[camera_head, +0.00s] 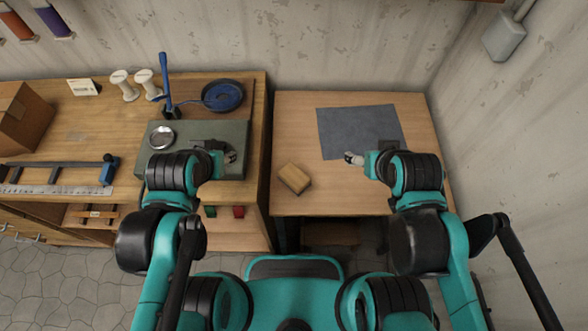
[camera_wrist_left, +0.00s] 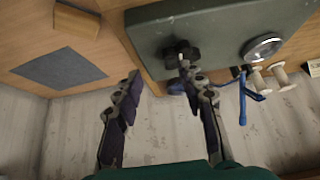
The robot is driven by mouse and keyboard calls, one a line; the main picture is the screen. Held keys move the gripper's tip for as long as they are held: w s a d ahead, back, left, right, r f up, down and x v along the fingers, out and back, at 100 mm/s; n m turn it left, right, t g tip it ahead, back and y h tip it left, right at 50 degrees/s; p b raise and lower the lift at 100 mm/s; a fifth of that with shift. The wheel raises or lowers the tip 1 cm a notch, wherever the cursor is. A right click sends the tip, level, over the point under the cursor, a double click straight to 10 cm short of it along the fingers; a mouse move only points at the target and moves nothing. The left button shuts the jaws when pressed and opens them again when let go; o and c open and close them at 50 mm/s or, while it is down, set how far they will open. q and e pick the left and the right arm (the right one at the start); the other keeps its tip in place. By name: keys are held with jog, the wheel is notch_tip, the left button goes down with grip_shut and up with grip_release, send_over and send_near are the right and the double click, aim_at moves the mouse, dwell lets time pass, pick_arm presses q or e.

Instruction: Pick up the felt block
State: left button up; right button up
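The felt block looks like a small tan-brown block (camera_head: 294,178) lying at an angle on the right table, near its left edge. It also shows at the top left of the left wrist view (camera_wrist_left: 77,20). My left gripper (camera_head: 232,157) is over the right part of the green slab, left of the block and apart from it. In the left wrist view its two fingers (camera_wrist_left: 165,100) stand wide apart with nothing between them. My right gripper (camera_head: 352,158) is over the right table, right of the block and apart from it; its fingers are too small to read.
A grey cloth (camera_head: 345,130) lies behind the block. Bare tabletop surrounds the block.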

aim_at(294, 175)
dwell(0.4)
